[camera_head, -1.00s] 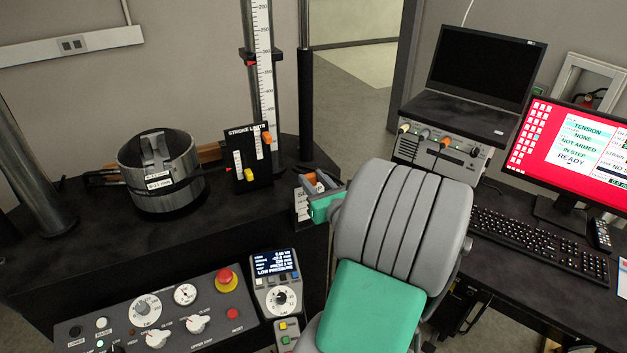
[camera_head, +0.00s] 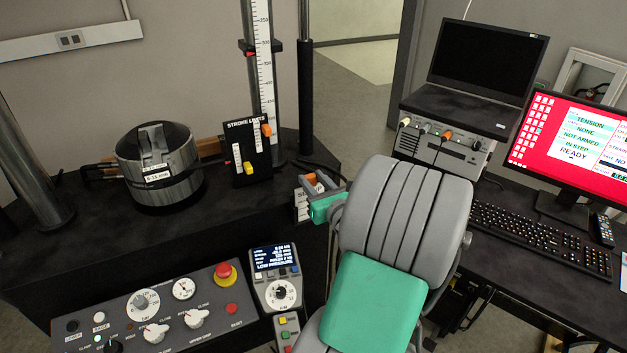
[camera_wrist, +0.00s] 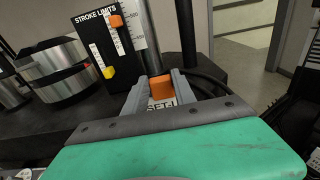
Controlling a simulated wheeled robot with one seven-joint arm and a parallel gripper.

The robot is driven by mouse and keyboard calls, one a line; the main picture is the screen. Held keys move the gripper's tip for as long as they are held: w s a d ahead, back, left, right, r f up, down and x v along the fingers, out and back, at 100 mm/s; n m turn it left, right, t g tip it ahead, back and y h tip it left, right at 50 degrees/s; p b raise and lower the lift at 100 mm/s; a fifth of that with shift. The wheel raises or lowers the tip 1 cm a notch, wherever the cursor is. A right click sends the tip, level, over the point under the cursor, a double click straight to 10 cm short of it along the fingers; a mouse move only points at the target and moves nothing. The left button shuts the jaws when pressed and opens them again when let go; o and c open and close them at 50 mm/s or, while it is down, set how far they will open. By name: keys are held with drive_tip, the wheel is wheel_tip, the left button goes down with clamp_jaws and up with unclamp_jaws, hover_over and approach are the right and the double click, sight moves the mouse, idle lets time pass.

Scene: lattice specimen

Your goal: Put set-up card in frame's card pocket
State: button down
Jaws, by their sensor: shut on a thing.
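The set-up card (camera_head: 301,206) is a white card with dark lettering and shows only in part in the head view, below and left of my gripper (camera_head: 318,189). My gripper is shut on it. In the wrist view, the grey fingers of my gripper (camera_wrist: 161,88) stand either side of an orange block. A strip of the set-up card (camera_wrist: 160,107) with lettering like "SET-U" shows just below that block. The rest of the card is hidden behind my green-and-grey gripper body. I cannot make out the frame's card pocket in either view.
A black "STROKE LIMITS" panel (camera_head: 246,153) with yellow and orange sliders stands left of my gripper. A metal cylinder (camera_head: 160,170) sits further left. A control console (camera_head: 160,312) and a handheld pendant (camera_head: 276,278) are in front. A dark column (camera_head: 305,85) rises behind.

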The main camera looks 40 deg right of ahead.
drive_tip(key=c, duration=0.9)
unclamp_jaws()
drive_tip(key=shift+c, duration=0.2)
drive_tip(key=shift+o, duration=0.4)
drive_tip(key=o, duration=0.4)
drive_tip(key=v, duration=0.5)
drive_tip(key=shift+a+r+p, duration=0.1)
drive_tip(key=shift+p, duration=0.25)
